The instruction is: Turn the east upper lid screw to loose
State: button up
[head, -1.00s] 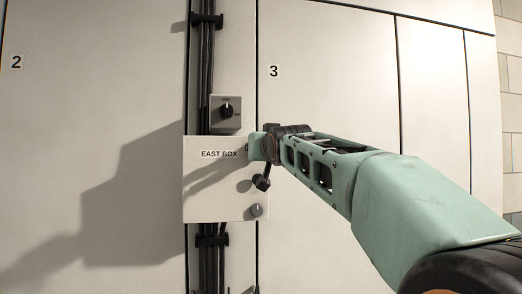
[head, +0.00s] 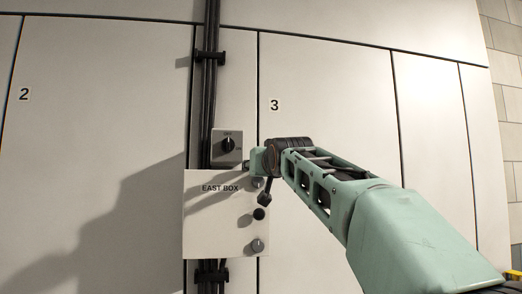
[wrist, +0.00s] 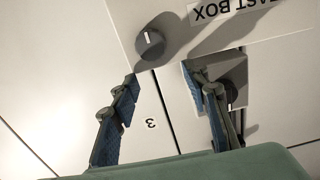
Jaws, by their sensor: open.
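The east box (head: 208,224) is a pale box on the wall, labelled EAST BOX. Its upper lid screw (head: 257,183) is a grey round knob near the lid's top right corner, partly behind my arm in the head view. In the wrist view, which is upside down, the upper screw (wrist: 151,46) shows clearly, with a white mark running nearly up and down the picture. My gripper (wrist: 161,72) is open and empty. Its blue-padded fingers are spread below the screw in the wrist view and do not surround it.
A black knob (head: 260,214) and a grey lower screw (head: 257,246) sit down the lid's right side. A rotary switch (head: 228,145) stands just above the box, close to my gripper. Dark cables (head: 210,95) run vertically. Panel 3 on the right is flat and clear.

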jog(key=shift+r, duration=2.9)
jog(key=shift+f, duration=0.1)
